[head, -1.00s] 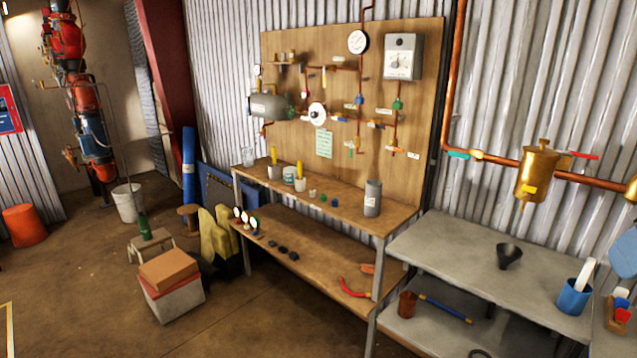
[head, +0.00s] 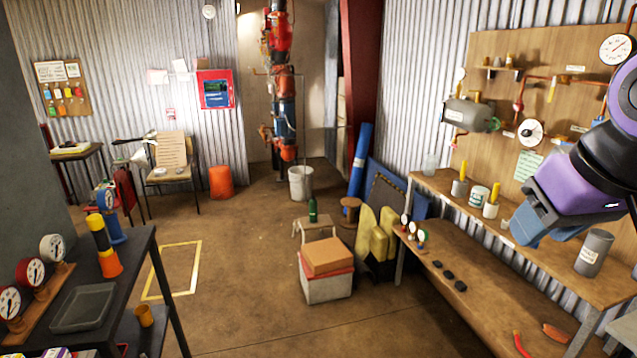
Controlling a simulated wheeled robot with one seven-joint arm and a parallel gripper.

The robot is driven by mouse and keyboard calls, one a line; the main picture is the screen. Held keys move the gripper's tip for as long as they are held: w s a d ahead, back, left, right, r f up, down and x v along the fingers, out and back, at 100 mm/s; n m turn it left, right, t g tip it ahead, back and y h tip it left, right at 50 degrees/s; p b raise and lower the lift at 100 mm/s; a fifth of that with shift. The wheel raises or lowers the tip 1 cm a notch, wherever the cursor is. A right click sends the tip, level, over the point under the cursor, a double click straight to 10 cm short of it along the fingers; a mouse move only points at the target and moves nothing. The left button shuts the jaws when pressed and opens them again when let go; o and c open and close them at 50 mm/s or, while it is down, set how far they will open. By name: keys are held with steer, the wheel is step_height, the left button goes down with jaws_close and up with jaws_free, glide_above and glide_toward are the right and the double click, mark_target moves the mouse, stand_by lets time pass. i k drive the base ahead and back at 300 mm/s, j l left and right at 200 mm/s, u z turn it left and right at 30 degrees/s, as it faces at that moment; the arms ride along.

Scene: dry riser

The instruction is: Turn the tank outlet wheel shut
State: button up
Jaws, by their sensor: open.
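A grey tank (head: 465,115) is mounted on the wooden board at the right of the head view. A small green wheel (head: 493,124) shows at the tank's right end, by the copper pipe; it looks like the outlet wheel, but its setting is too small to tell. My gripper (head: 532,232), purple with blue fingers, is in the right foreground and points down and left. It is open and appears empty. It is apart from the tank and wheel, and in the picture lies lower and to the right of them. My arm hides part of the board.
A wooden bench (head: 440,190) with cups and a grey canister (head: 594,252) stands below the board. Boxes (head: 327,270) and yellow bags (head: 378,235) stand by its left end. A dark table (head: 135,270) with gauges is at left.

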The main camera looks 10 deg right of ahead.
mark_target(499, 125)
steer(key=i, duration=0.75)
steer(key=i+j, duration=0.15)
steer(key=i, duration=0.55)
steer(key=i+z, duration=0.45)
steer(key=i+j+z, duration=0.2)
steer(key=i+z, duration=0.3)
steer(key=i+j+z, duration=0.25)
steer(key=z, duration=0.2)
steer(key=i+j+z, duration=0.15)
steer(key=z, duration=0.3)
steer(key=i+j+z, duration=0.2)
steer(key=z, duration=0.25)
steer(key=i+j+z, duration=0.15)
steer(key=z, duration=0.25)
steer(key=i+j+z, duration=0.1)
steer(key=j+z, duration=0.35)
